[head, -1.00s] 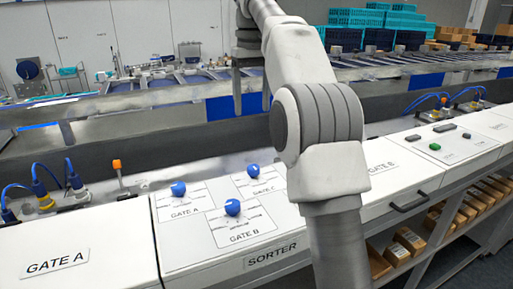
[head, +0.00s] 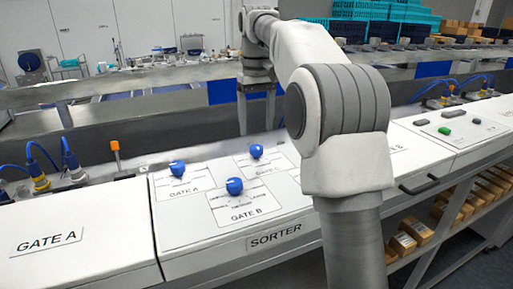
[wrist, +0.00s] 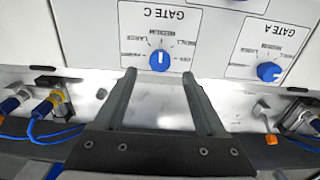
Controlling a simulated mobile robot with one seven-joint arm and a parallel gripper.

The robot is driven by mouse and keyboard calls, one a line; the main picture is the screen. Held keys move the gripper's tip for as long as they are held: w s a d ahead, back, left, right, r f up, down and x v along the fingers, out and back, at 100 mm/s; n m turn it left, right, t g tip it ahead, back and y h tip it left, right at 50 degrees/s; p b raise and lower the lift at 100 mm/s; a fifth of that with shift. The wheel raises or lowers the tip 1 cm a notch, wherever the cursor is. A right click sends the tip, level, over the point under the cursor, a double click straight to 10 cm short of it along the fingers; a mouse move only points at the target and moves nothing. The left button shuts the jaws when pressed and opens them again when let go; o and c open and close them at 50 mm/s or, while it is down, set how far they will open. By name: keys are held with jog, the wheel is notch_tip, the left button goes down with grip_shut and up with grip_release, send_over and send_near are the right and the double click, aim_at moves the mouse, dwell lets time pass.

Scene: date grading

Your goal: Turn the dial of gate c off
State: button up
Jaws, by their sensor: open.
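The gate C dial (head: 256,151) is a blue round knob at the back of the white sorter panel. In the wrist view the dial (wrist: 160,61) lies just beyond the fingertips, between their lines, with its label upside down. Its white mark runs roughly upright in that view, in line with the MEDIUM print. My gripper (head: 257,131) is above and behind the dial in the head view, fingers pointing down. In the wrist view my gripper (wrist: 158,74) has its two fingers apart, with nothing between them and no visible contact with the dial.
The gate A dial (head: 177,168) and gate B dial (head: 234,186) stand close by on the same panel. An orange-tipped lever (head: 115,146) and blue cables with plugs (head: 70,160) are to the left. A metal rail (head: 100,92) runs behind the panel.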

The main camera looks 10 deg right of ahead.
aim_at(257, 146)
jog(key=shift+f, duration=2.8)
grip_shut()
